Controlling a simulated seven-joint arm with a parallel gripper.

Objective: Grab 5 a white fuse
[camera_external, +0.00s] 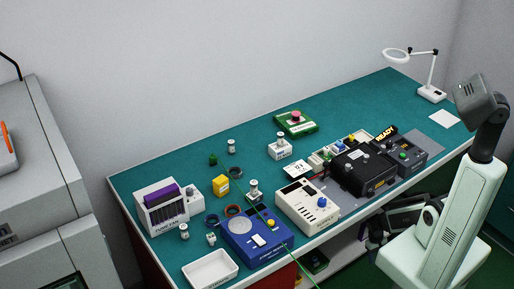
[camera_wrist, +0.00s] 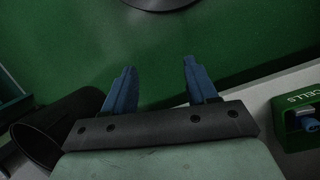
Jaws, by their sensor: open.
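My gripper (camera_wrist: 158,72) shows in the wrist view with its two blue fingers apart and nothing between them, over a green floor. In the external view my arm is at the right, in front of the bench, and the fingertips cannot be made out clearly. Small white cylindrical pieces stand on the teal bench: one at the back (camera_external: 232,146), one at the front left (camera_external: 184,231) and one by the blue unit (camera_external: 254,190). Their markings are too small to read, so I cannot tell which, if any, is the 5 A white fuse. No fuse shows in the wrist view.
The bench holds a white-and-purple unit (camera_external: 166,208), an empty white tray (camera_external: 210,270), a blue tester (camera_external: 256,238), a cream meter (camera_external: 307,206) and a black case (camera_external: 363,172). In the wrist view, a black bin (camera_wrist: 55,125) and green CELLS box (camera_wrist: 300,112) flank my gripper.

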